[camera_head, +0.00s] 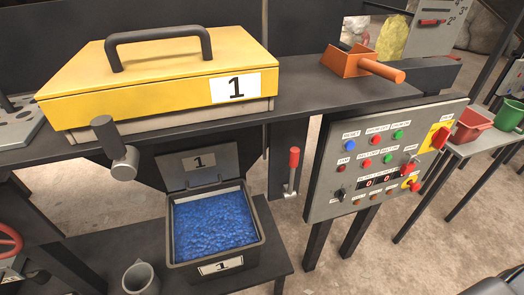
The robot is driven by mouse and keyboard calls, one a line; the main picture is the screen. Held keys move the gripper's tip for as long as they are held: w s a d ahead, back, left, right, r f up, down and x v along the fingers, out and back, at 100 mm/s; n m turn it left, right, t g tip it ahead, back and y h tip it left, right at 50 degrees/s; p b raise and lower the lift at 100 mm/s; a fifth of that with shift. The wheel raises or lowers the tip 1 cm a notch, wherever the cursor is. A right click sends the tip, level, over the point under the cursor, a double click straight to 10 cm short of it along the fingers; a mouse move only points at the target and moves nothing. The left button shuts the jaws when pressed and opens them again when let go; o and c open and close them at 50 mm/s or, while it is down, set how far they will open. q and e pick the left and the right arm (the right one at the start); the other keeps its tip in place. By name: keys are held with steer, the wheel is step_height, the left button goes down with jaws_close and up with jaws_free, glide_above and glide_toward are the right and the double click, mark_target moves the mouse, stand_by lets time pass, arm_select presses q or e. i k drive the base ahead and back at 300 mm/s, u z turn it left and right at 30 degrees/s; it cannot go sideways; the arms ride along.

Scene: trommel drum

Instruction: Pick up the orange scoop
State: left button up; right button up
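The orange scoop (347,63) rests on the dark bench top at the upper middle right. Its box-shaped bowl is at the left, and its round handle (382,70) points right and slightly toward me. Nothing is holding it. Neither of my grippers can be made out in this view, so their distance from the scoop does not show.
A yellow lidded box (160,75) marked 1 stands left of the scoop. Below are a bin of blue granules (255,252) and a grey mug (140,278). A control panel (385,160) hangs below the scoop. Red (470,125) and green (509,115) containers stand right.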

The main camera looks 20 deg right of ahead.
mark_target(361, 61)
steer(key=u, duration=2.95)
steer(key=k, duration=2.9)
steer(key=z, duration=2.4)
